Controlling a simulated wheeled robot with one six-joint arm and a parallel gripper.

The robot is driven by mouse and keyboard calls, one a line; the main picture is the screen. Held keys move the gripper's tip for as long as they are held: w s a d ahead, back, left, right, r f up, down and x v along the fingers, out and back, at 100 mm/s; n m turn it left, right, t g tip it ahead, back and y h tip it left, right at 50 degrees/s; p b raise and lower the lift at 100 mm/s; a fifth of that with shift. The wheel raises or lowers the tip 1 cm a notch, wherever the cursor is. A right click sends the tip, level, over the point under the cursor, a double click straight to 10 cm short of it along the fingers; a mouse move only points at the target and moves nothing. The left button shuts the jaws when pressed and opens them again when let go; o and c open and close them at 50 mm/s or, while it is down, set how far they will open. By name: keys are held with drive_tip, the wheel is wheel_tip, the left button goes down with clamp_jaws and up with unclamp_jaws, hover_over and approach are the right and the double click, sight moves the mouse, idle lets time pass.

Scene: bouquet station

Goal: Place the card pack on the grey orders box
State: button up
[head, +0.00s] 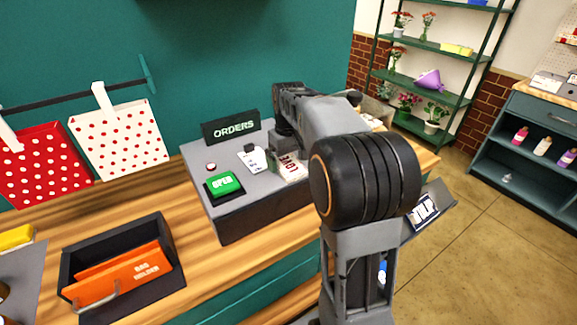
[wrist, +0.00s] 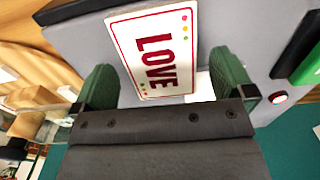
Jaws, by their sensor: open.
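The card pack (head: 291,167), white with red LOVE lettering and a red border, lies on the top of the grey orders box (head: 243,205) near its right side. It also shows in the wrist view (wrist: 154,50), between the green fingers of my gripper (wrist: 166,82). The gripper is open, with a finger on either side of the pack and visible gaps. In the head view my arm hides the right part of the box, and the fingertips cannot be made out.
The box also carries a black ORDERS sign (head: 230,128), a green OPEN button (head: 224,184) and a white tag (head: 252,159). A dark tray with an orange bag holder (head: 122,276) stands at the left. Spotted bags (head: 118,139) hang behind.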

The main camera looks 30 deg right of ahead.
drive_tip(key=shift+f, duration=0.6)
drive_tip(key=shift+c, duration=0.3)
drive_tip(key=c, duration=1)
drive_tip(key=shift+r, duration=0.1)
